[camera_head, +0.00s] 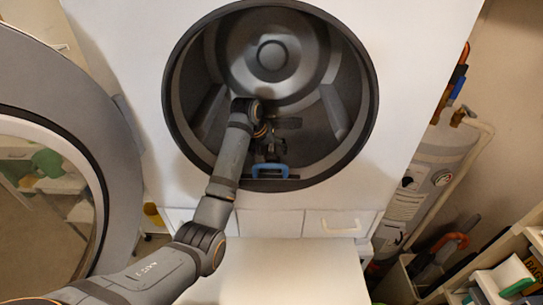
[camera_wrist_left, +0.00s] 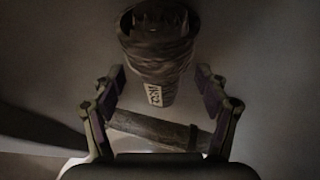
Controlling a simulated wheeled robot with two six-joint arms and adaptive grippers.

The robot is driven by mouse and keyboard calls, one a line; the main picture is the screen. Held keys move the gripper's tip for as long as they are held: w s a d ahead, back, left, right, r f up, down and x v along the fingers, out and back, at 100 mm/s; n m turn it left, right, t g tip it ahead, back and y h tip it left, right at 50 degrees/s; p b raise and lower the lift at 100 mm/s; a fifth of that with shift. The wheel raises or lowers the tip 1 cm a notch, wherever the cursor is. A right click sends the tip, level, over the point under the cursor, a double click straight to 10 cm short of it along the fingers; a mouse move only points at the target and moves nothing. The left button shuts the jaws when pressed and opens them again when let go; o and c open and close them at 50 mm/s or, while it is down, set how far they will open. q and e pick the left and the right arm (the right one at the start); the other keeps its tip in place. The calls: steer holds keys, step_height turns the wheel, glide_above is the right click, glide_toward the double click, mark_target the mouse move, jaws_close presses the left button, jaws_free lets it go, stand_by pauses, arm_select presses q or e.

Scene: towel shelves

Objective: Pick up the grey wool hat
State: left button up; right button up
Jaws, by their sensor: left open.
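I cannot make out the grey wool hat for certain in either view. My left arm reaches into the round drum (camera_head: 215,105) of the white machine, and my left gripper (camera_head: 270,158) is inside its lower part. The left wrist view shows my left gripper (camera_wrist_left: 160,92) open, its two fingers apart. Beyond them is a dark, ribbed, tapering shape (camera_wrist_left: 160,45) with a small white label; I cannot tell what it is. A dark bar-like shape (camera_wrist_left: 160,130) crosses lower down between the fingers. My right gripper is not in view.
A small blue piece (camera_head: 270,166) shows at the drum's lower lip; what it belongs to is unclear. The large round door (camera_head: 120,180) stands open at the left. A tank with pipes (camera_head: 445,150) and shelves (camera_head: 495,255) are at the right.

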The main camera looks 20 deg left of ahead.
arm_select(q)
steer(key=shift+s+f, duration=0.1)
steer(key=shift+f, duration=0.05)
steer(key=c, duration=1.3)
